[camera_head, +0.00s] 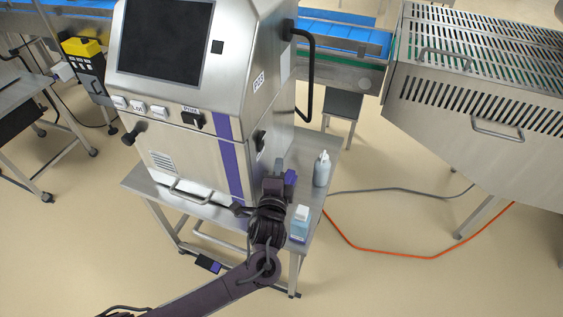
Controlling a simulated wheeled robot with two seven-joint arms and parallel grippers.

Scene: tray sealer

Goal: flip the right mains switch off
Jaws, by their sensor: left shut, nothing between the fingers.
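The steel machine (185,150) stands on a steel table, with a dark screen on its sloped front. On its right side face is a small black switch (260,140); its position is too small to read. Another black switch or knob (193,120) sits on the front beside a label. My left arm comes in from the bottom left. My left gripper (279,168) is shut and empty, close to the right side face, below and slightly right of the side switch and apart from it in the picture. Its fingertips are small and partly hidden. My right gripper is out of view.
A grey bottle (322,169) and a blue-and-white bottle (300,224) stand on the table (322,195) close right of my gripper. A black bar handle (308,75) juts from the machine's right side. An orange cable (400,254) lies on the floor.

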